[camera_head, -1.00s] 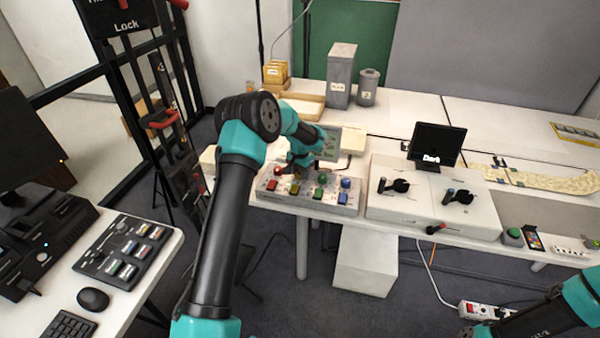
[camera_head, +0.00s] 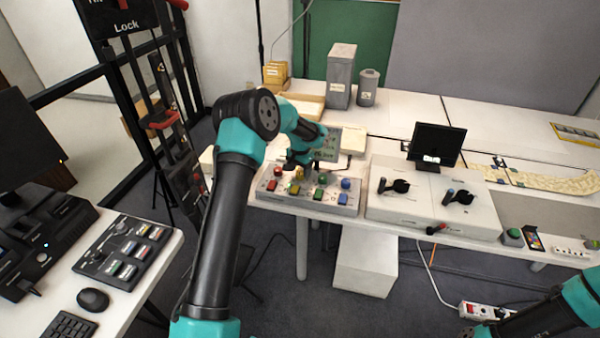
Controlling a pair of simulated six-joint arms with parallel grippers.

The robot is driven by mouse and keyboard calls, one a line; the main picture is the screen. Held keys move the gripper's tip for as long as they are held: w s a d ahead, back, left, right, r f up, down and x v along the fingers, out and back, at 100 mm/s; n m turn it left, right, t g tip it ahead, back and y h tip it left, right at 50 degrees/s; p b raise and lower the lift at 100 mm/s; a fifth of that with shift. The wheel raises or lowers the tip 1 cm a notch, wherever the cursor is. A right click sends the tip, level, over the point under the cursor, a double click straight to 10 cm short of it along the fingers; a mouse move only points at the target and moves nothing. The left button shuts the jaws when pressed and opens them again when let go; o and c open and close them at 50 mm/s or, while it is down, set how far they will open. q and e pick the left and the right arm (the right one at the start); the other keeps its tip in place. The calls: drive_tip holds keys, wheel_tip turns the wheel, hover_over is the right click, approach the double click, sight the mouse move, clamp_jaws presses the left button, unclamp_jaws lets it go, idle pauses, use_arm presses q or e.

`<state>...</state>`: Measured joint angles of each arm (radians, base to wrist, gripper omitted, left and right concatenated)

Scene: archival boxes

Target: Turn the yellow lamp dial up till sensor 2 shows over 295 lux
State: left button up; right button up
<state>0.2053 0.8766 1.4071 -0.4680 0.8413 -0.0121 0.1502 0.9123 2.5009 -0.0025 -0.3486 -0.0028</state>
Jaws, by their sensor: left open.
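A grey control panel (camera_head: 308,201) stands at the table's front edge, with coloured knobs above a row of coloured buttons. The yellow dial (camera_head: 299,173) is in the upper row, between the red and green knobs. My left gripper (camera_head: 300,168) is open and points down right at the yellow dial. Whether its fingers touch the dial is too small to tell. A small black screen (camera_head: 437,142) on the white box shows a white patch at its lower edge, unreadable to me. I cannot make out which device is sensor 2. My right gripper (camera_head: 482,331) is partly cut off at the bottom edge.
The white box (camera_head: 423,207) with two black clamp-like holders stands right of the panel. Grey canisters (camera_head: 341,77) and yellow boxes (camera_head: 276,72) stand at the back. A side table (camera_head: 150,295) with a mouse and keyboard is at left. The right back table is mostly clear.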

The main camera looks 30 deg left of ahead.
sight(300, 172)
use_arm(q)
wheel_tip(300, 172, up, 16)
idle(0.5)
drive_tip(key=shift+d+f, duration=0.1)
drive_tip(key=shift+f, duration=0.05)
